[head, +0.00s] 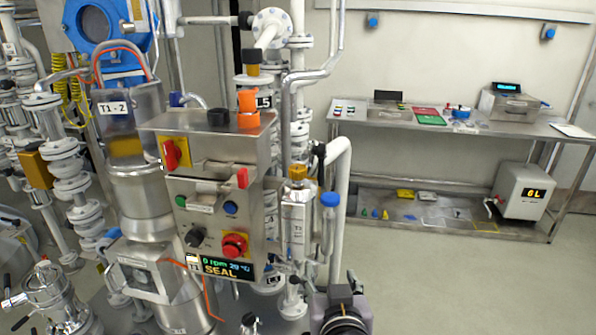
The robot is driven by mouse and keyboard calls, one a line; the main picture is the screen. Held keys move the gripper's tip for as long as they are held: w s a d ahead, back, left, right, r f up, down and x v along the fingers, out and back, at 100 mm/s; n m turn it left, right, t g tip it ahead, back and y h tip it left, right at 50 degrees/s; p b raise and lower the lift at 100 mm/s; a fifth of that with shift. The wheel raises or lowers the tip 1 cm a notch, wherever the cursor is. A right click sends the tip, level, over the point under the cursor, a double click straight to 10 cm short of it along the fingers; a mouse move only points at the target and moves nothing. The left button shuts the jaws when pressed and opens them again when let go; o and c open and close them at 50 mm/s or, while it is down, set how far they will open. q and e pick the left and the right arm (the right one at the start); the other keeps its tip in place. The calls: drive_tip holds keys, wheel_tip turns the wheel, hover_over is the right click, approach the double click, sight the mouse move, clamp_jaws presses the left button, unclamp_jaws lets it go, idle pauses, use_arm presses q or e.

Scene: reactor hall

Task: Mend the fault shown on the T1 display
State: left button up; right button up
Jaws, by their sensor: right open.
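The T1 display (228,268) is at the bottom of a steel control box and reads "0 rpm 20 °C" and "SEAL". My right gripper (340,292) is open at the bottom edge, right of and below the display, apart from the box. My left gripper is not in view.
Pipes and white flanged valves (72,170) crowd the left. A steel bench (400,125) at the back right bears trays, small parts and a boxy device (510,104). Its lower shelf (375,210) holds small parts and a box reading "GL" (521,191). The right floor is clear.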

sight(298, 174)
drive_tip(key=w+a+r+t, duration=0.1)
drive_tip(key=a+r+t, duration=0.4)
drive_tip(key=r, duration=0.7)
drive_tip(key=shift+g+y, duration=0.3)
drive_tip(key=shift+g, duration=0.2)
drive_tip(key=w+p, duration=0.2)
drive_tip(key=w, duration=0.3)
drive_tip(key=w+p, duration=0.1)
drive_tip(key=w, duration=0.5)
drive_tip(key=w+a+p, duration=0.1)
drive_tip(key=w+p, duration=0.1)
drive_tip(key=w, duration=0.3)
drive_tip(key=shift+w+r+p, duration=0.15)
drive_tip(key=shift+r+p, duration=0.1)
drive_tip(key=shift+p, duration=0.05)
drive_tip(key=shift+w, duration=0.4)
drive_tip(key=shift+f, duration=0.1)
drive_tip(key=c, duration=1.2)
